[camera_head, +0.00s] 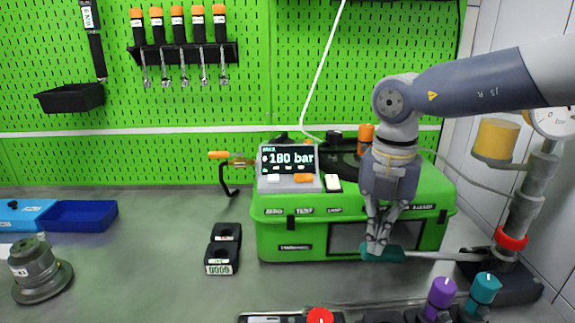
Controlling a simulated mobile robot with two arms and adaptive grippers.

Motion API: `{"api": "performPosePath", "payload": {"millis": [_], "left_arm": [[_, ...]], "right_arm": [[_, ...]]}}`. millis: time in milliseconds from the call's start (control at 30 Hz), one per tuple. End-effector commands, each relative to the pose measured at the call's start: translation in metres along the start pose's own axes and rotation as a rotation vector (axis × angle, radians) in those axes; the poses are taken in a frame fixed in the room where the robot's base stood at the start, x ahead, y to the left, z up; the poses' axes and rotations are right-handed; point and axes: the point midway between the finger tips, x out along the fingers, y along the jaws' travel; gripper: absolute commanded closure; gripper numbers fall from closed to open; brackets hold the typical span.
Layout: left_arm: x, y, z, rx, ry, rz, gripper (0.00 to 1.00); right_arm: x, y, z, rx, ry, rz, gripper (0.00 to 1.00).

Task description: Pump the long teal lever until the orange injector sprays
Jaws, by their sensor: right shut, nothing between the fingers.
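The long lever's teal grip (388,254) lies low in front of the green case, and its metal rod runs right, nearly level, to the hand pump (522,205). My right gripper (376,248) points down with its fingers shut and empty. Its tips overlap the left part of the teal grip; I cannot tell whether they touch. An orange-tipped tool (219,155) on a black bracket shows left of the case, and an orange cylinder (366,132) stands behind my wrist. I cannot tell which is the injector. No spray shows. My left gripper is not in view.
The green case (285,232) carries a display (288,158) reading 180 bar. A gauge (553,122) tops the pump at right. Purple (442,290) and teal (485,287) knobs and a red button (320,316) line the front edge. The bench left of centre is mostly clear.

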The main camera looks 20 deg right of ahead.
Motion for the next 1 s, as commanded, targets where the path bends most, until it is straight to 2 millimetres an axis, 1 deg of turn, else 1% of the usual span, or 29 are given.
{"api": "performPosePath", "payload": {"millis": [33,200,333,867,1000], "left_arm": [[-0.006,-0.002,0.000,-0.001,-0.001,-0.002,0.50],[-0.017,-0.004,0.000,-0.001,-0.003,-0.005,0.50],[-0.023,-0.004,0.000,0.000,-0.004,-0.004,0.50],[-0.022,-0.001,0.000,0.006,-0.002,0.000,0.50],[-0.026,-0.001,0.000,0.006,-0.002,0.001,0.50]], "right_arm": [[-0.009,0.000,0.000,0.001,-0.001,0.001,1.00],[-0.027,-0.002,0.002,0.000,-0.001,0.001,1.00],[-0.037,-0.003,0.002,0.000,-0.001,0.001,1.00],[-0.037,-0.004,0.002,0.000,0.000,0.000,1.00],[-0.043,-0.003,0.002,0.000,-0.001,0.000,1.00]]}}
